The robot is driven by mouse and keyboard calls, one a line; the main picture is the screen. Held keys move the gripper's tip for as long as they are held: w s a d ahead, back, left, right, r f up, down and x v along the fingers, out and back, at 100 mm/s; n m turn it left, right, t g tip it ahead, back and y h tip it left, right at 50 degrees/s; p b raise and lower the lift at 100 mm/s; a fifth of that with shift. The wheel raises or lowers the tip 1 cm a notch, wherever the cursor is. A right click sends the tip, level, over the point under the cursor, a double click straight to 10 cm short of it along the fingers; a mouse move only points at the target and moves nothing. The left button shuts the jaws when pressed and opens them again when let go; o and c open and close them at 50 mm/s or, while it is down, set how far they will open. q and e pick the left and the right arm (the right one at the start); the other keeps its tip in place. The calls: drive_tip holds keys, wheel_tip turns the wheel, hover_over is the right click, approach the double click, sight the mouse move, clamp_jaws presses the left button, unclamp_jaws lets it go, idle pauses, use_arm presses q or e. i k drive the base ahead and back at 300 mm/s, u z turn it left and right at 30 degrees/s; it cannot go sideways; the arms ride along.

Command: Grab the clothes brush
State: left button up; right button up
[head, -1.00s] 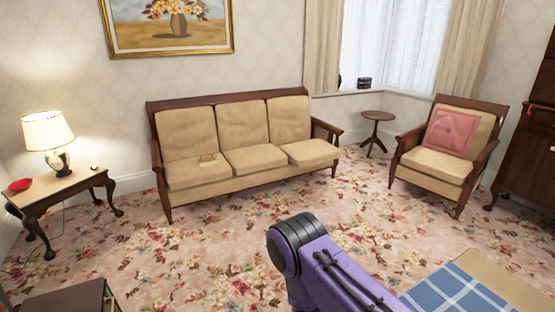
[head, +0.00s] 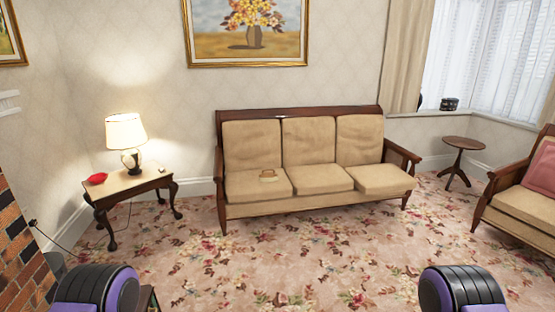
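A small tan object with a darker top, which looks like the clothes brush (head: 268,175), lies on the left seat cushion of the beige sofa (head: 320,178). It is small and its details are hard to make out. The sofa stands across the carpet, well away from me. Only rounded black and purple parts of my two arms show at the bottom edge, left and right. Neither of my grippers is in the picture.
A side table (head: 130,186) with a lit lamp (head: 127,140) and a red item (head: 97,179) stands left of the sofa. A round table (head: 461,160) and an armchair (head: 525,195) are at right. Brick (head: 15,240) edges the left. The flowered carpet (head: 290,255) ahead is open.

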sight(268, 177)
drive_tip(key=i, duration=4.8)
drive_tip(key=z, duration=0.15)
